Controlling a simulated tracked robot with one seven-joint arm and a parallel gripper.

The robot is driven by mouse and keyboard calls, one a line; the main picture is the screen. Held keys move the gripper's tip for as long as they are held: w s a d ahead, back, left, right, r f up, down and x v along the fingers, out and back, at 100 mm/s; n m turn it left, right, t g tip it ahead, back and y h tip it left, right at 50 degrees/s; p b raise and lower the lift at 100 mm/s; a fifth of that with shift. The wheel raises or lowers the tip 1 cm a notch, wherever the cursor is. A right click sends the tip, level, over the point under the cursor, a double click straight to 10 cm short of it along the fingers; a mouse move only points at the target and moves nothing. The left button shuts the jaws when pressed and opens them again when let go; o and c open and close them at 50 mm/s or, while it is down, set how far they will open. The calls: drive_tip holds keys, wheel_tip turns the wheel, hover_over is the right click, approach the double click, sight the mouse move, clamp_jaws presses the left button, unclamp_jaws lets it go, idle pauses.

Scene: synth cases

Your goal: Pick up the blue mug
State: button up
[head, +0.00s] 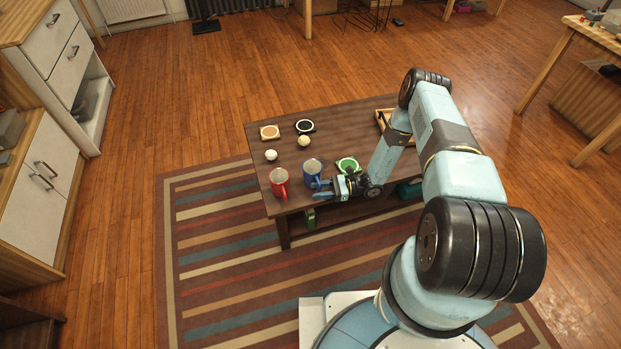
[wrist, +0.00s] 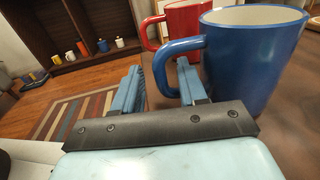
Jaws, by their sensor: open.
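The blue mug (head: 312,168) stands upright near the front edge of the dark coffee table. In the wrist view the mug (wrist: 255,58) fills the upper right, its handle pointing left. My gripper (head: 321,189) is low over the table's front edge, close to the mug's near side. In the wrist view my gripper (wrist: 158,68) is open, and the handle shows between its two fingers. The right finger overlaps the handle's opening; I cannot tell if it passes through the loop or touches it. Nothing is held.
A red mug (head: 279,180) stands just left of the blue one. A green-topped item (head: 347,165) is right of it. A white ball (head: 271,155), a yellowish ball (head: 304,141) and two coaster-like items (head: 270,132) (head: 305,126) lie farther back. A wooden tray (head: 381,119) is partly hidden behind my arm.

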drive_tip(key=shift+s+a, duration=0.1)
drive_tip(key=shift+a, duration=0.75)
clamp_jaws()
